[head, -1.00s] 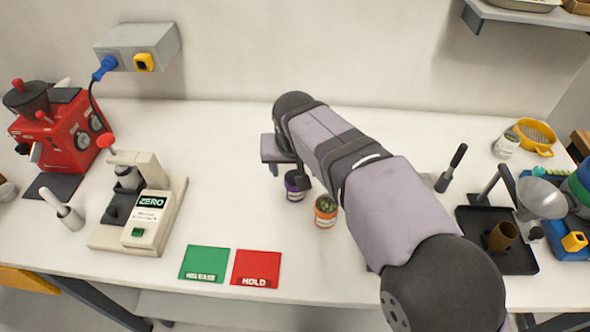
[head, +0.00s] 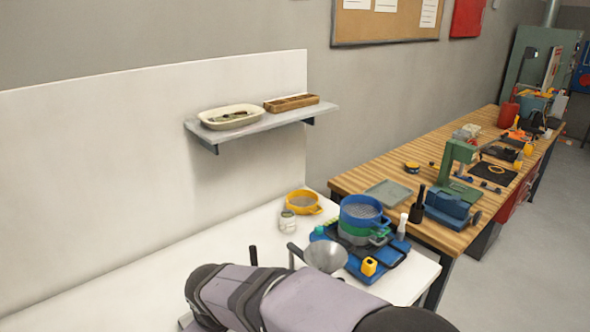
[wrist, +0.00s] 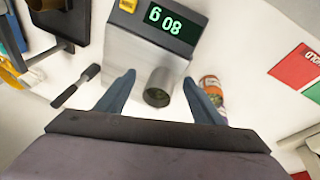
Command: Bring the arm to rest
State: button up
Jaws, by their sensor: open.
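In the wrist view my gripper (wrist: 159,80) is open, with its two fingers spread apart. I cannot tell how far the fingers are from the cup. In the head view only part of my arm (head: 270,298) shows along the bottom edge; my gripper is out of that picture.
Beside the right finger is an orange-labelled jar (wrist: 212,88). The head view shows a funnel (head: 325,257), stacked sieves (head: 362,212), a yellow sieve (head: 304,202), a wall shelf (head: 262,118) and a wooden bench (head: 400,178).

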jog(key=w+d+f+m+g+h+b, duration=0.1)
jog(key=d+f+m, duration=0.15)
jog(key=d, duration=0.65)
jog(key=d+f+m+b, duration=0.1)
jog(key=d+f+m, duration=0.15)
jog(key=d, duration=0.65)
jog(key=s+d+f+m+g+b, duration=0.1)
jog(key=s+d+f+m, duration=0.1)
jog(key=s+d, duration=0.3)
jog(key=s+d+f+m+g+b, duration=0.1)
jog(key=s+d+f+m, duration=0.2)
jog(key=d, duration=0.7)
jog(key=s+m, duration=0.2)
jog(key=shift+s+d+h, duration=0.3)
jog(key=shift+s+d, duration=0.05)
jog(key=shift+s, duration=0.05)
